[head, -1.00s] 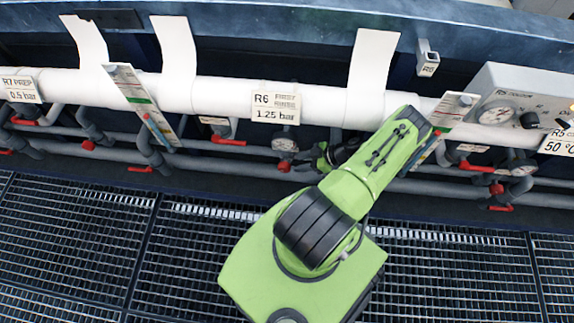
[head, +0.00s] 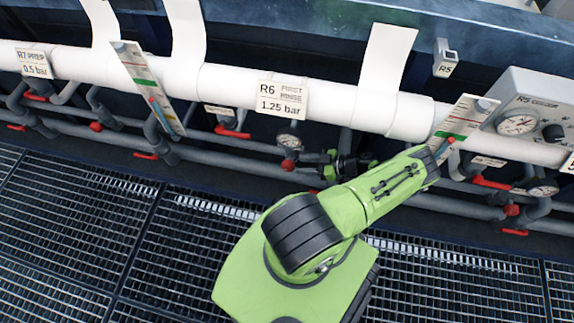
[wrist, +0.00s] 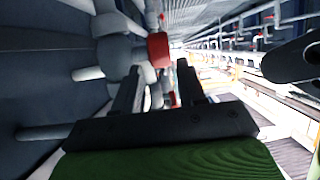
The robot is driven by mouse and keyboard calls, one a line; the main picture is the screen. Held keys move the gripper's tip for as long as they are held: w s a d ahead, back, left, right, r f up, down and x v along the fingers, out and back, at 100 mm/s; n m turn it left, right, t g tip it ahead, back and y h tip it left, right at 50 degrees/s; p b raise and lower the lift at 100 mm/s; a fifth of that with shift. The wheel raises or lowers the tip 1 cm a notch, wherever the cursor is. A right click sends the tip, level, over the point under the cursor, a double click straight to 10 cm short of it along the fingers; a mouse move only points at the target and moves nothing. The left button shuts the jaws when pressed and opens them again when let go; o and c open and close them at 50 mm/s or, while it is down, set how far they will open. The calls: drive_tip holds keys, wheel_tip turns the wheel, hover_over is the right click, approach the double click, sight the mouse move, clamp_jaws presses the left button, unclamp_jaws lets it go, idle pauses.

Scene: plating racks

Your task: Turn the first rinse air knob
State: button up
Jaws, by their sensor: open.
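The R6 first rinse label (head: 282,98) reads 1.25 bar on the white pipe. Below it hang a round gauge (head: 290,140) and a small red knob (head: 287,165). My gripper (head: 318,168) is just right of this knob in the head view, small and partly hidden by dark pipework and my green arm. In the wrist view my gripper (wrist: 160,85) has two dark fingers spread apart with nothing clearly held between them. A red knob (wrist: 158,48) shows beyond the fingertips, on grey fittings. Contact with it is not visible.
Grey pipes with red-handled valves (head: 232,132) run along the tank. An R5 control box (head: 525,115) is at right and slanted flow gauges (head: 148,88) flank R6. The white pipe (head: 240,85) runs above my gripper. Floor grating (head: 90,215) is open at left.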

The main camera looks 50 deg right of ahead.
sight(293, 164)
drive_tip(key=x, duration=0.6)
drive_tip(key=shift+w+a+f+b, duration=0.2)
drive_tip(key=shift+w+b, duration=0.1)
drive_tip(key=shift+b, duration=0.1)
drive_tip(key=c, duration=0.7)
drive_tip(key=shift+r+g+p, duration=0.25)
drive_tip(key=shift+g+p, duration=0.35)
drive_tip(key=shift+p, duration=0.4)
drive_tip(key=shift+g+h+p, duration=0.3)
drive_tip(key=shift+p, duration=0.35)
drive_tip(key=shift+g+p, duration=0.4)
drive_tip(key=shift+p, duration=0.05)
drive_tip(key=shift+f+h, duration=0.3)
drive_tip(key=shift+h, duration=0.1)
